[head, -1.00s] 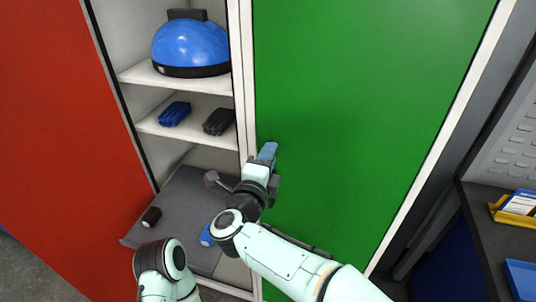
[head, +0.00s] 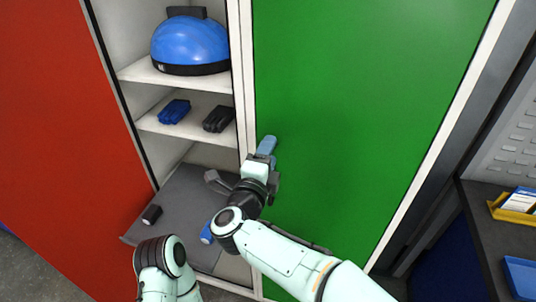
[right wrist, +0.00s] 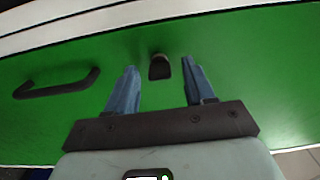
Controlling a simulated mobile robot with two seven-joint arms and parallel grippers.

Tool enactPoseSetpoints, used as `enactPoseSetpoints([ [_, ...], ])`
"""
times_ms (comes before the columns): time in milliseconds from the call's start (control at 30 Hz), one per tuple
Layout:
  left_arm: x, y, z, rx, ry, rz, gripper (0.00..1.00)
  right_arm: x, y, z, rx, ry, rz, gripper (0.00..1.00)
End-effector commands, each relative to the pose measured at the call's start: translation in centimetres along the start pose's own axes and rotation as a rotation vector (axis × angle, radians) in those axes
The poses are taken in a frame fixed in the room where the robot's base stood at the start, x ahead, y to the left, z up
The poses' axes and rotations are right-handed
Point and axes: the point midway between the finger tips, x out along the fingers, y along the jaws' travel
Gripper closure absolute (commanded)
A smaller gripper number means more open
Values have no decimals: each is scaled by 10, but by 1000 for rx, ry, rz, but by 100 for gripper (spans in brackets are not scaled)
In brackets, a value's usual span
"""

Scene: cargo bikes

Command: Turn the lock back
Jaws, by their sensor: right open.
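The lock is a small dark knob (right wrist: 160,68) on the green door (head: 350,110). In the right wrist view it sits between my right gripper's two blue fingers, near their tips, with a gap visible on each side. My right gripper (head: 266,145) is open at the left edge of the green door in the head view, where it hides the lock. The open fingers also show in the right wrist view (right wrist: 158,78).
A dark bar handle (right wrist: 58,85) is on the door, left of the lock in the right wrist view. The open shelves hold a blue helmet (head: 190,42) and a blue item (head: 174,111) and a black item (head: 218,119). A red panel (head: 60,130) stands at the left.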

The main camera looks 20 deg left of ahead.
Motion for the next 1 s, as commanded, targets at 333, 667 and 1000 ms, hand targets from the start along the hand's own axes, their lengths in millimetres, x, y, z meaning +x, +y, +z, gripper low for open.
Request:
enactPoseSetpoints([
  [333,14,-6,2,-2,-5,-2,100,-45,2,1,2,-5,0,47],
  [667,27,-11,4,-4,-10,-4,100,-114,1,1,0,-4,-1,47],
  [1000,30,-12,4,-4,-11,-4,100,-134,0,0,-1,0,0,47],
])
